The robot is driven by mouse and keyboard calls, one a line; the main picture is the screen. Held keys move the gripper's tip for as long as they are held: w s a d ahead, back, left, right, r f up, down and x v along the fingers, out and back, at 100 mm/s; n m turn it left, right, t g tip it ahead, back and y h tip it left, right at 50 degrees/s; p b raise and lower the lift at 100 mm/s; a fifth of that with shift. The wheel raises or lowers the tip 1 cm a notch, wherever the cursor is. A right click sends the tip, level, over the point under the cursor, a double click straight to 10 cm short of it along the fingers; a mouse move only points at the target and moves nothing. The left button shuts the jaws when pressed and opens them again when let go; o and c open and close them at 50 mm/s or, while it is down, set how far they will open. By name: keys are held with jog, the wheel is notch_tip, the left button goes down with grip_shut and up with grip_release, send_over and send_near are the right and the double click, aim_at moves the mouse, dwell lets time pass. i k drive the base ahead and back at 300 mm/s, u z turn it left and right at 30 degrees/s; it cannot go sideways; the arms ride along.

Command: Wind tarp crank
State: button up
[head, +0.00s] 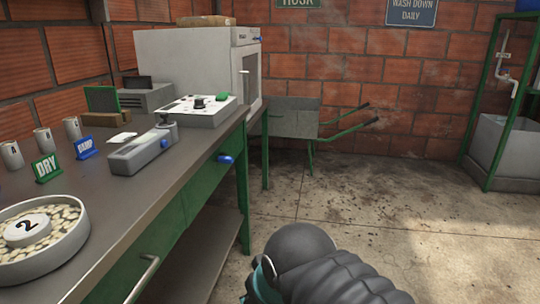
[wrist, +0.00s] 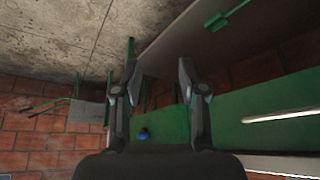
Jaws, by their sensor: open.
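No tarp and no clear tarp crank show in either view. My gripper (wrist: 158,68) shows in the wrist view with its two fingers spread apart and nothing between them. In the head view only a dark rounded part of my arm shows at the bottom, over the floor beside the bench; the fingers are hidden there. A blue knob (head: 226,159) sticks out from the bench's green front. It also shows in the wrist view (wrist: 143,134), below the fingertips and apart from them.
The long bench (head: 165,185) on the left carries a round tray of pale beans (head: 72,215), DRY (head: 46,168) and blue signs, cups and instruments. A wheelbarrow (head: 292,122) stands at the brick wall. A green-framed basin (head: 505,150) is far right. The stained floor between is clear.

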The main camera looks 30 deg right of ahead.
aim_at(222, 158)
jog(key=z, duration=0.75)
jog(key=k, duration=0.65)
jog(key=z, duration=0.7)
jog(key=k, duration=0.5)
jog(key=z, duration=0.85)
jog(key=i, duration=1.3)
jog(key=u, duration=1.4)
jog(key=i, duration=0.85)
jog(key=u, duration=0.95)
